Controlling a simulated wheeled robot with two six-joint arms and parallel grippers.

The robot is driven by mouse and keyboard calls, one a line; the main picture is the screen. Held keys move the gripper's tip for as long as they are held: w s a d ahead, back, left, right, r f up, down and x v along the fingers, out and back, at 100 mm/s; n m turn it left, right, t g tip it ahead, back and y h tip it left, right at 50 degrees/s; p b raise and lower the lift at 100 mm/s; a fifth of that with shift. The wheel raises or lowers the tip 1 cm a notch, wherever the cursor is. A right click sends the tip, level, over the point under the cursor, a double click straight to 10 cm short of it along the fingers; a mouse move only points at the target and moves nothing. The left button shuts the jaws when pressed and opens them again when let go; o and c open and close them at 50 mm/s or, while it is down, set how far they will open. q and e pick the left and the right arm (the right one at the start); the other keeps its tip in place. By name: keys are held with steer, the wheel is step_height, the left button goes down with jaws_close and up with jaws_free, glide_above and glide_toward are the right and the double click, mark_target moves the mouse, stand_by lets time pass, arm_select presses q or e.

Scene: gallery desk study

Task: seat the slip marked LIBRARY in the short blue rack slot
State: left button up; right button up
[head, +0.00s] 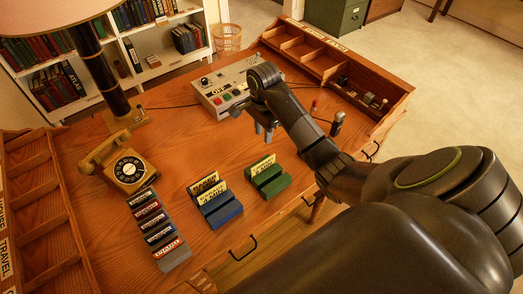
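A grey stepped rack (178,258) at the desk's front left holds several slips with coloured, white-lettered labels; the lettering is too small to tell which one reads LIBRARY. The front slip (168,246) is red. A blue rack (226,214) stands to its right with two yellow, black-lettered cards (205,184) at its back. A green rack (274,186) with one yellow card (263,165) stands farther right. My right gripper (265,132) hangs above the desk behind the green rack, fingers down and apart, with nothing seen between them. My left gripper is out of view.
A yellow rotary telephone (129,170) and a lamp (120,108) stand at the left. A grey control box (226,87) stands behind my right gripper. Wooden compartment trays (310,55) line the right and left desk edges. Bare desk lies between the telephone and the blue rack.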

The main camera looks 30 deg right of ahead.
mark_target(263, 162)
step_height(263, 162, down, 12)
steer(key=b, duration=1.1)
steer(key=shift+w, duration=0.1)
steer(key=shift+d+f+b, duration=0.15)
steer(key=shift+f+b, duration=0.7)
steer(key=shift+f, duration=0.1)
steer(key=shift+w+f+p, duration=0.1)
steer(key=shift+f+p, duration=0.3)
steer(key=shift+f, duration=0.8)
steer(key=shift+c, duration=0.3)
jaws_close()
